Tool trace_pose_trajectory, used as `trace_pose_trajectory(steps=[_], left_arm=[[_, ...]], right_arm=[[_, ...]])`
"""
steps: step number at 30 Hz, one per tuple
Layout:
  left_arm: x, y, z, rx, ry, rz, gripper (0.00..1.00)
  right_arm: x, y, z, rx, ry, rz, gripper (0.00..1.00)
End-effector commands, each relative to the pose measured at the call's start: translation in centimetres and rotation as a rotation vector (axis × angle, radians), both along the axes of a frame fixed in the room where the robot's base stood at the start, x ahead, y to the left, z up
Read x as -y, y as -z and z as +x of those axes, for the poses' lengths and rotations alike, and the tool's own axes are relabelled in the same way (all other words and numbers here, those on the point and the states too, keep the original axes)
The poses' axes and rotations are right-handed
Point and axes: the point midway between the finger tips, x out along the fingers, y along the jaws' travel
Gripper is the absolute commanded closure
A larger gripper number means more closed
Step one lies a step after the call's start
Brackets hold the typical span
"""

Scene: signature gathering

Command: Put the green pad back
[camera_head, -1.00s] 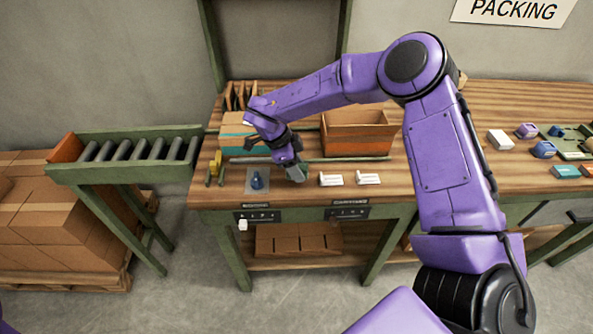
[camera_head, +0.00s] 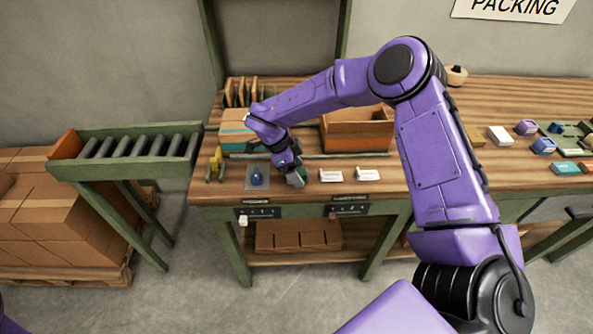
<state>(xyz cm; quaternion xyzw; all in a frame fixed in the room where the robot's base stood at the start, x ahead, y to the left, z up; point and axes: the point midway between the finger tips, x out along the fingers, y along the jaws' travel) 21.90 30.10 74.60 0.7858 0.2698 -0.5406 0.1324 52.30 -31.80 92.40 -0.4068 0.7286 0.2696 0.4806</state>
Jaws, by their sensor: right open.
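My right gripper (camera_head: 297,179) is open and low over the packing table (camera_head: 400,178), between a blue stamp-like object (camera_head: 257,176) on a grey mat and two white labelled blocks. A small dark green patch (camera_head: 304,173) shows at its fingers, probably the green pad. It is mostly hidden, and I cannot tell whether the fingers touch it. At the far right stands a green tray (camera_head: 574,131) with small items in it, and a teal-topped pad (camera_head: 565,168) lies in front of it. My left gripper is out of view.
White blocks (camera_head: 331,175) and (camera_head: 368,174) lie just right of the gripper. An open brown box (camera_head: 357,143) and a teal-banded carton (camera_head: 236,143) stand behind. A yellow tool (camera_head: 216,160) is at left. A white box (camera_head: 500,136) and blue-topped stamps (camera_head: 544,146) are at right.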

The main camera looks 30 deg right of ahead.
Motion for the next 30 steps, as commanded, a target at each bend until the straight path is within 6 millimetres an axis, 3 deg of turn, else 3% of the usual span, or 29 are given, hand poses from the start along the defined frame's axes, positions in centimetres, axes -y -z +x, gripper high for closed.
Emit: trace_pose_trajectory(steps=[9,15,30], left_arm=[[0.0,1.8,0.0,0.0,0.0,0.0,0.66],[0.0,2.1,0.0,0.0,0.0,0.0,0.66],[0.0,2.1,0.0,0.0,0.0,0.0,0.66]], right_arm=[[-2.6,-7.0,1.7,0.007,-0.001,-0.001,0.26],[-3.7,-9.9,2.3,0.002,-0.001,-0.001,0.26],[-3.6,-10.4,2.2,0.0,0.003,-0.001,0.26]])
